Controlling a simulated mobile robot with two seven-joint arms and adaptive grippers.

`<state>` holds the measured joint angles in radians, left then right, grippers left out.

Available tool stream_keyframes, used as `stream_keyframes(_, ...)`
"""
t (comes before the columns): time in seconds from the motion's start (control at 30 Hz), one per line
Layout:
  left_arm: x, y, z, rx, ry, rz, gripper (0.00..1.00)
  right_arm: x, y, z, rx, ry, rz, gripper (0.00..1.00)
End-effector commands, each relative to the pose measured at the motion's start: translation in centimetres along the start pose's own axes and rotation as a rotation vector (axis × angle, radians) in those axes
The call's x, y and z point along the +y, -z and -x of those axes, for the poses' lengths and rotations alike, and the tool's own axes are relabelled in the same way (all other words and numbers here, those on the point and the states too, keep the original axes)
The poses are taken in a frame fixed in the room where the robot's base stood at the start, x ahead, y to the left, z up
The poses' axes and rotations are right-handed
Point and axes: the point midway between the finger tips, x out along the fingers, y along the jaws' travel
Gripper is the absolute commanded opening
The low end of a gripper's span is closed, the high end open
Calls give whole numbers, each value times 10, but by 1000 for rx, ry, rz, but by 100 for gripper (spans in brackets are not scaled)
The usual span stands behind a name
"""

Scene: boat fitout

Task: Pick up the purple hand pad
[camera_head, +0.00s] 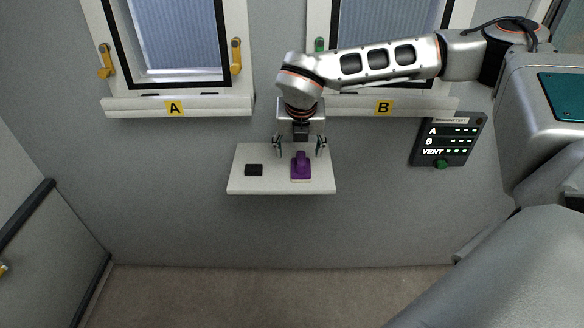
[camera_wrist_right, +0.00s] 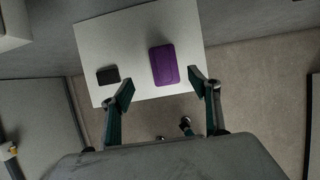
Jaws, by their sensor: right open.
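The purple hand pad (camera_head: 301,168) lies on the right part of a small white wall shelf (camera_head: 240,187). In the right wrist view the pad (camera_wrist_right: 164,65) is a flat purple block with rounded corners. My right gripper (camera_head: 300,150) is open and hangs over the shelf, one finger on each side of the pad in the head view. In the right wrist view its fingertips (camera_wrist_right: 161,83) are spread wide, with the pad just beyond them and between them. I cannot tell the exact height above the pad. My left gripper is not in view.
A small black block (camera_head: 254,170) lies on the shelf left of the pad. Above are two windows with sills marked A (camera_head: 175,108) and B (camera_head: 383,107). A dark panel (camera_head: 448,140) with a green button is on the wall at right. The floor below is clear.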

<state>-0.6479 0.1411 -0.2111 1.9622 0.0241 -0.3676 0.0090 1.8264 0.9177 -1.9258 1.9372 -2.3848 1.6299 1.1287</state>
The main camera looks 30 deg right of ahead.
Motion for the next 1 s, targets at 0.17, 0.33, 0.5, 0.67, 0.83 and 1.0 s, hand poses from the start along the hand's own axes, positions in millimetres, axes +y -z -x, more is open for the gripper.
stream_keyframes(0.17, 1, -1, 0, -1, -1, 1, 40, -3, -2, -15, -3, 8, -6, 61)
stream_keyframes(0.33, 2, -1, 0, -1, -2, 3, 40, -4, -2, -31, -3, 6, -4, 61)
stream_keyframes(0.5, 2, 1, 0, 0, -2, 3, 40, -8, -3, -55, -2, 7, -4, 61)
stream_keyframes(0.67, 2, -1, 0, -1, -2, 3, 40, -8, -3, -73, -2, 5, -4, 61)
stream_keyframes(0.83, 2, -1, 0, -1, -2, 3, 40, -8, -4, -78, -3, 3, -4, 61)
stream_keyframes(1.0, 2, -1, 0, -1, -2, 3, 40, -8, -4, -77, -2, 3, -4, 51)
